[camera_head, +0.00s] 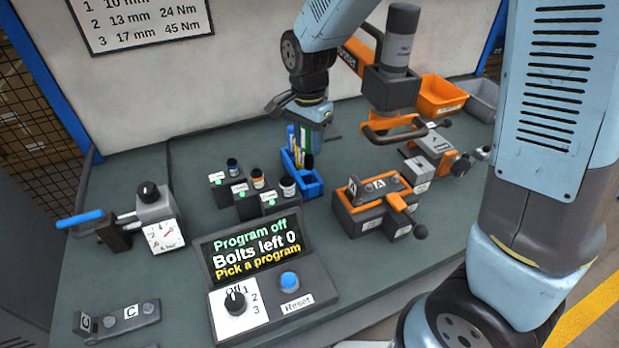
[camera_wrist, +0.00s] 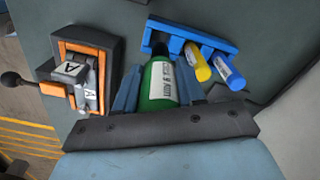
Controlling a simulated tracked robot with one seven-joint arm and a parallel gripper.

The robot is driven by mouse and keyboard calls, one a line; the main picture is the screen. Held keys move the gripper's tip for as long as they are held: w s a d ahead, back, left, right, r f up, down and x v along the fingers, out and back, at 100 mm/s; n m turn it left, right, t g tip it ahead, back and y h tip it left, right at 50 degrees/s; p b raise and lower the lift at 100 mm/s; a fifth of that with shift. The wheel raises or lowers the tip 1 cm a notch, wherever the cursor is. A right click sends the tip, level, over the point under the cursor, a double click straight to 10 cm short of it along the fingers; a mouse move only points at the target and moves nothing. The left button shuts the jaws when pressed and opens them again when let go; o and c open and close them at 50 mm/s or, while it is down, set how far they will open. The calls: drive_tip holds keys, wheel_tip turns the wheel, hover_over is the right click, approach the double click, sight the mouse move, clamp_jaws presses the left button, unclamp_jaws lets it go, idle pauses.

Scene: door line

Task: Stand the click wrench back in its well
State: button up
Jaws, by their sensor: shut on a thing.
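A green tool with a white label, which I take to be the click wrench (camera_wrist: 160,82), is between the fingers of my gripper (camera_wrist: 158,98). In the head view, my gripper (camera_head: 309,112) is shut on it over the blue rack (camera_head: 309,189), and only part of the green (camera_head: 304,138) shows. The blue rack also shows in the wrist view (camera_wrist: 192,32), just beyond the tool's dark far end. A yellow piece (camera_wrist: 197,62) and a blue piece (camera_wrist: 228,72) with white labels stand in it. I cannot tell whether the tool's lower end is above a well or inside it.
Small black blocks with round pots (camera_head: 257,185) stand left of the rack. An orange-and-black fixture (camera_head: 372,208) is close on its right. A control box (camera_head: 262,268) is in front. A blue-handled lever (camera_head: 80,219) and dial gauge (camera_head: 165,236) are at left.

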sight(309, 166)
drive_tip(key=shift+f, duration=4.1)
drive_tip(key=shift+f, duration=0.1)
drive_tip(key=o, duration=1)
drive_tip(key=shift+o, duration=0.2)
wheel_tip(309, 166, up, 12)
drive_tip(key=shift+r, duration=0.1)
